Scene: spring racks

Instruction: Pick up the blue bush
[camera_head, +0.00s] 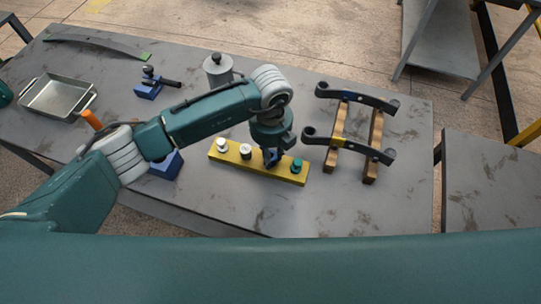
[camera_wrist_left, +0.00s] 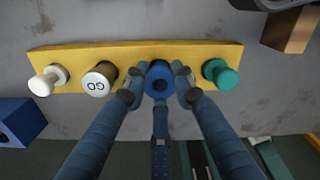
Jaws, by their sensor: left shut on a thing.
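The blue bush (camera_wrist_left: 160,79) is a small round cylinder with a hole in its top, seen in the left wrist view. It is between the fingers of my left gripper (camera_wrist_left: 156,92), which is shut on it. The bush is at the yellow board (camera_wrist_left: 198,53); I cannot tell whether it touches the board. In the head view my left gripper (camera_head: 271,157) is low over the yellow board (camera_head: 226,157) and mostly hides the bush. My right gripper is not in view.
On the board stand a white bush (camera_head: 222,144), a grey-white one (camera_head: 246,152) and a teal one (camera_head: 296,165), close beside the gripper. Dark leaf springs on wooden blocks (camera_head: 371,150) stand to the right. A metal tray (camera_head: 61,97) is at the left.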

